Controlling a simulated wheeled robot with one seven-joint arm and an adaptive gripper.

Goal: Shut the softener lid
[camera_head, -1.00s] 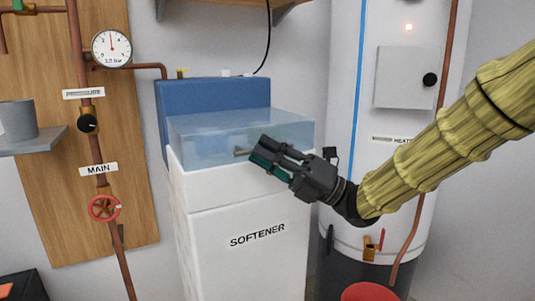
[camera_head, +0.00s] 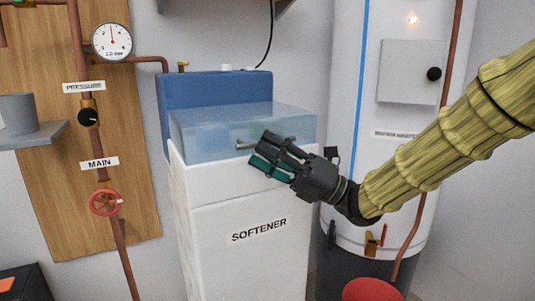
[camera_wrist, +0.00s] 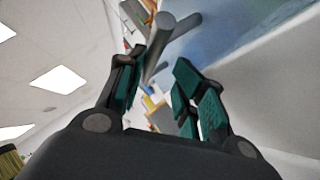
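The softener is a white cabinet (camera_head: 215,225) labelled SOFTENER with a blue block (camera_head: 215,90) at its back. Its translucent pale blue lid (camera_head: 205,135) lies low over the cabinet top. I cannot tell whether a small gap is left at its edge. A grey bar handle (camera_head: 246,146) is on the lid's front, partly behind my fingers. My gripper (camera_head: 259,149) is just in front of and below the handle, with its fingers spread and empty. In the wrist view the handle (camera_wrist: 157,52) shows beyond the open fingertips (camera_wrist: 160,76); contact is unclear.
A white heater tank (camera_head: 345,185) with a grey box stands close to the right. A red wheel valve (camera_head: 105,202), a gauge (camera_head: 112,41) and copper pipes are on the wooden board at left. A red round object (camera_head: 370,290) is at the bottom right.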

